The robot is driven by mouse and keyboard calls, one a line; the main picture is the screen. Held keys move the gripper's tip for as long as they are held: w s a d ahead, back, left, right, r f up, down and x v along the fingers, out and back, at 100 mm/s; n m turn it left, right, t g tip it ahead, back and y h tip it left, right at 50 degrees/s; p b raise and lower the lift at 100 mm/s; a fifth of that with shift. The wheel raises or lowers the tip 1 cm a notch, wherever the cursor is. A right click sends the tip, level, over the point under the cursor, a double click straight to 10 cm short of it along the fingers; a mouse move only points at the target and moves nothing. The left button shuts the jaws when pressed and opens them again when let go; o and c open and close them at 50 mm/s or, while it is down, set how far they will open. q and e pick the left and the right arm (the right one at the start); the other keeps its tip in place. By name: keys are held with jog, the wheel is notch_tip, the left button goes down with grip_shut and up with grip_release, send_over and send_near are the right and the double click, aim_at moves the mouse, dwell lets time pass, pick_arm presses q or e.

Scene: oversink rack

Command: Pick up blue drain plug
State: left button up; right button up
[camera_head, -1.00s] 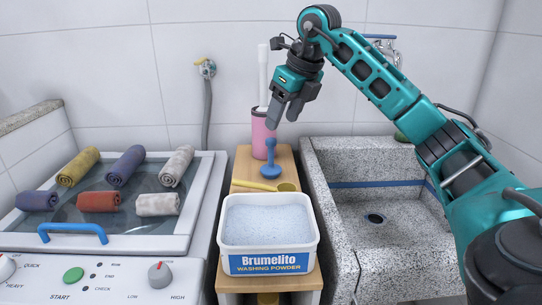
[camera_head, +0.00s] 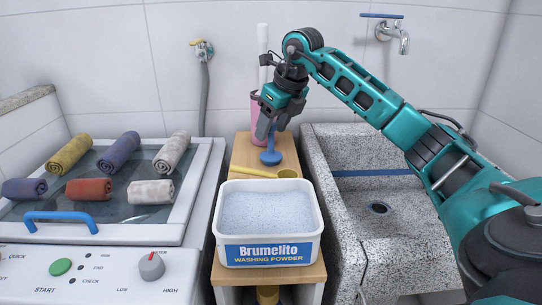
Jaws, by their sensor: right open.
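The blue drain plug (camera_head: 270,157) stands on the wooden stand (camera_head: 240,150), behind the washing powder tub. Its round base shows; its upper stem is largely hidden by my right gripper. My right gripper (camera_head: 268,134) points down at the plug's upper part, with its fingers open around or just in front of the stem; I cannot tell whether they touch it. My left gripper is not in view.
A pink cup (camera_head: 256,110) with a white handle in it stands just behind my right gripper. A yellow scoop (camera_head: 262,172) and the white powder tub (camera_head: 268,212) are in front of the plug. A stone sink (camera_head: 345,210) is right; a washer with rolled cloths (camera_head: 90,190) is left.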

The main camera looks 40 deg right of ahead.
aim_at(271, 143)
jog(key=b+x, duration=0.1)
jog(key=x, duration=0.3)
jog(key=shift+s+f, duration=0.15)
jog(key=shift+s, duration=0.05)
jog(key=c, duration=1.1)
